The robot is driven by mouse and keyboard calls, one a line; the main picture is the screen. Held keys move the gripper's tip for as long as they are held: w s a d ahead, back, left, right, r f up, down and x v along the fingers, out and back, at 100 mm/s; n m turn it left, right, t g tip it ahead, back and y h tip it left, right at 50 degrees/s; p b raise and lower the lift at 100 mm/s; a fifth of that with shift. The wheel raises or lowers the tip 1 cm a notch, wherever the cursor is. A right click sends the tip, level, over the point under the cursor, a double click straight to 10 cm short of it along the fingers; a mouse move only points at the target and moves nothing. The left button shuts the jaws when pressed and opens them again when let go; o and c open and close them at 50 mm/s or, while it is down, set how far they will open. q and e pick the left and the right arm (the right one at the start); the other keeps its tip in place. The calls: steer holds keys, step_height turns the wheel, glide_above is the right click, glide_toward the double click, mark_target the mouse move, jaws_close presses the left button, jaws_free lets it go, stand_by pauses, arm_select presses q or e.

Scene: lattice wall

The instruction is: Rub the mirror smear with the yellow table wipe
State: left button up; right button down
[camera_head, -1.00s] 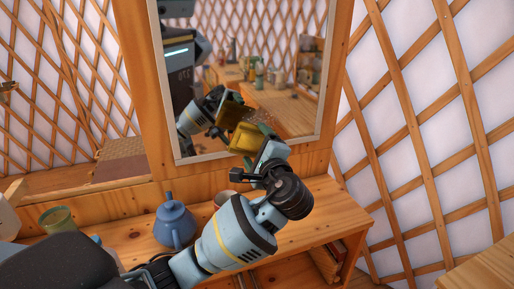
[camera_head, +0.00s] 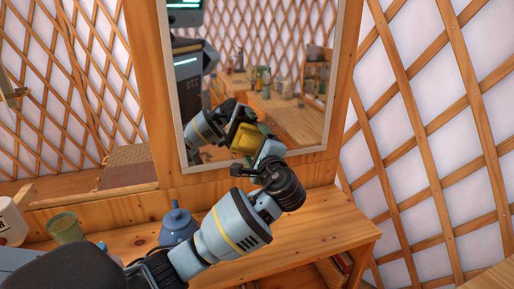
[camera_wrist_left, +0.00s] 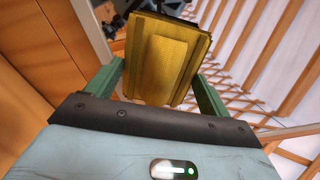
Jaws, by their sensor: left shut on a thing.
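The mirror (camera_head: 285,75) stands upright in a pale frame at the back of the wooden table. My left gripper (camera_head: 256,143) is shut on the yellow table wipe (camera_head: 244,140), held up in front of the mirror's lower part. The wipe and its reflection overlap closely; I cannot tell if it touches the glass. In the left wrist view, the yellow wipe (camera_wrist_left: 165,65) sits between the green fingers of my left gripper (camera_wrist_left: 160,82). I cannot make out a smear on the glass. My right gripper is not in view.
A blue teapot (camera_head: 178,224) stands on the table (camera_head: 325,225) left of my forearm. A green cup (camera_head: 66,229) and a white mug (camera_head: 10,222) are at the far left. The table's right part is clear. A lattice wall (camera_head: 430,120) rises at the right.

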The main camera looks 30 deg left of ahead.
mark_target(281, 138)
arm_select(q)
steer(key=shift+x, duration=0.95)
stand_by(0.6)
steer(key=shift+w+d, duration=1.35)
steer(key=shift+w, duration=0.15)
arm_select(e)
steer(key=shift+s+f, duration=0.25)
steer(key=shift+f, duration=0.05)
arm_select(q)
steer(key=w+d, duration=0.1)
steer(key=w+d+b, duration=0.1)
steer(key=w, duration=0.1)
steer(key=shift+d+r, duration=0.1)
steer(key=shift+d, duration=0.05)
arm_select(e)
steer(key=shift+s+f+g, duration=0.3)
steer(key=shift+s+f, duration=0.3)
